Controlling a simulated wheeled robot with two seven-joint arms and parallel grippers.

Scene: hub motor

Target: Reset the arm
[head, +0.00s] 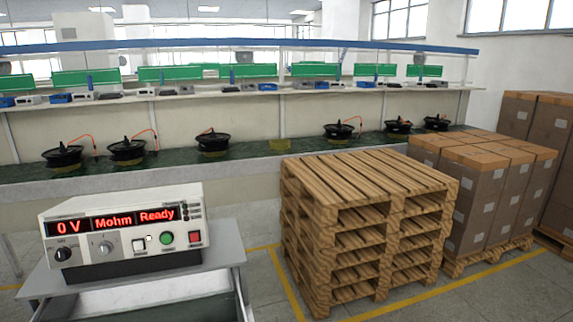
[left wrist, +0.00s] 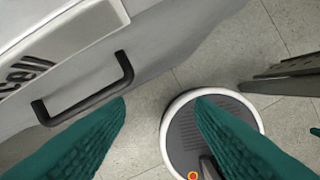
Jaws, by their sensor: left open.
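My left gripper (left wrist: 162,103) shows in the left wrist view as two green textured fingers, spread wide apart with nothing between them. A black handle (left wrist: 126,72) on a light grey surface is at the upper left there, close to the left fingertip; I cannot tell whether they touch. Neither gripper shows in the head view. My right gripper is in no view. A tester (head: 125,232) reading "0 V Mohm Ready" stands on a grey cart (head: 225,257) at the lower left of the head view.
A stack of wooden pallets (head: 365,190) stands right of the cart, with boxes (head: 480,195) on another pallet beyond. Behind, a long green-topped workbench (head: 185,165) holds several black hub motors (head: 212,141). Grey tiled floor (head: 265,295) shows between cart and pallets.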

